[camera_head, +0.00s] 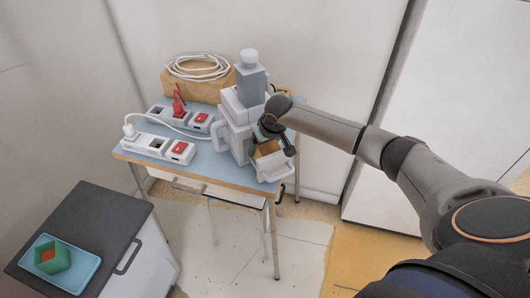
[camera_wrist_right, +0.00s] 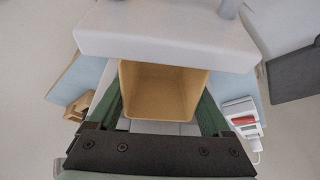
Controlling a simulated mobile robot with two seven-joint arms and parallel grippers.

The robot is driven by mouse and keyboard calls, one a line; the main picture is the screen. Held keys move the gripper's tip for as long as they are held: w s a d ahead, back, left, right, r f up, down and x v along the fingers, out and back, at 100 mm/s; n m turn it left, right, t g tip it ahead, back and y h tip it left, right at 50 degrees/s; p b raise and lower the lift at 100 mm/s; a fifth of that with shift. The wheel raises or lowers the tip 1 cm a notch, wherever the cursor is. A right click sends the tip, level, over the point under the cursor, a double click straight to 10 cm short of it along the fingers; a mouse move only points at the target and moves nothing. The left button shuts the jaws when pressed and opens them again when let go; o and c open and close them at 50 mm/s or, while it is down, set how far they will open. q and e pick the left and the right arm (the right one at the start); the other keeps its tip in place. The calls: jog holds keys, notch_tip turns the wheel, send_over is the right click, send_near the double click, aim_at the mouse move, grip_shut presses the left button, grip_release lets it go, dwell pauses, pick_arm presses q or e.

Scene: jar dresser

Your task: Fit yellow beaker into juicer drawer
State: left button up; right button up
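The pale grey juicer (camera_head: 236,125) stands upright at the right end of the table. Its drawer (camera_head: 274,171), with a handle on the front, sticks out toward the front right. The yellow beaker (camera_head: 267,149) is at the drawer, under my right gripper (camera_head: 272,130); I cannot tell how deep it sits. In the right wrist view the beaker (camera_wrist_right: 165,92) is open-topped and empty, between the green fingers of my right gripper (camera_wrist_right: 163,108), which lie along both its sides. The juicer body (camera_wrist_right: 165,40) is just beyond it. My left gripper is not in view.
A dark-topped cabinet at front left carries a blue tray (camera_head: 82,272) with a green and red object (camera_head: 52,256).

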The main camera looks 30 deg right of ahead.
jog(key=c, duration=0.9)
jog(key=shift+r, duration=0.15)
